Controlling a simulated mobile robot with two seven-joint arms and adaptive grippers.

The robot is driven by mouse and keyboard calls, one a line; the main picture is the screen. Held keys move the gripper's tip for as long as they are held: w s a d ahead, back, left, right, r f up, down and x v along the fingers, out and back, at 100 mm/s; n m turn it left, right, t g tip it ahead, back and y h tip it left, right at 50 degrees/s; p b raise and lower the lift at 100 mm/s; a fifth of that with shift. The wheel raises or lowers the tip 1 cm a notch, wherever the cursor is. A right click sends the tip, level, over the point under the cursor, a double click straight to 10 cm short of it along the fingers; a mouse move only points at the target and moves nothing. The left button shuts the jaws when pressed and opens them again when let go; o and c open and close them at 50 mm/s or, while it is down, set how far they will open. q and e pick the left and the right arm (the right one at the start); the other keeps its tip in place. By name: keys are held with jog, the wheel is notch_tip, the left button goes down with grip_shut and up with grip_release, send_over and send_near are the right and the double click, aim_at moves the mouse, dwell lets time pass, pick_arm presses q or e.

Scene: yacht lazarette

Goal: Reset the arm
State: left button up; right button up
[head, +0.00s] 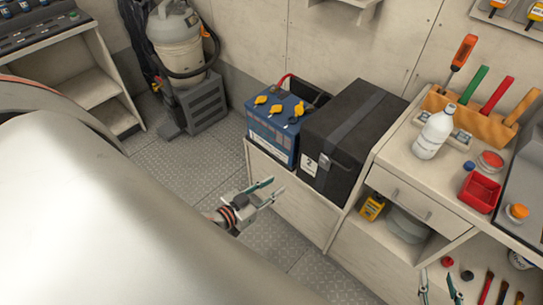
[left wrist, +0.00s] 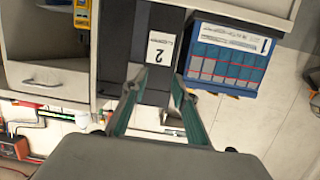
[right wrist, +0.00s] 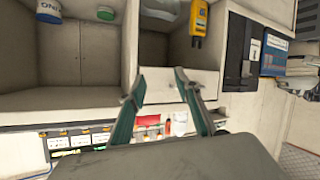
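My left gripper (head: 276,187) is open and empty, in front of the low cabinet with the blue battery and black box. In the left wrist view its spread fingers (left wrist: 156,85) point toward the black box, with nothing between them. My right gripper (head: 437,276) is at the bottom right of the head view, in front of the workbench's lower shelf. In the right wrist view its fingers (right wrist: 161,82) are spread and empty, facing the bench's drawer front. Much of both arms is hidden in the head view.
A blue battery (head: 275,124) with yellow caps and a black box (head: 345,135) labelled 2 sit on the cabinet. The bench holds a white bottle (head: 434,132), a red bin (head: 479,192) and a tool rack. A vacuum (head: 180,45) stands behind. Metal floor (head: 185,160) is open at centre left.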

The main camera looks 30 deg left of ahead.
dwell(0.3)
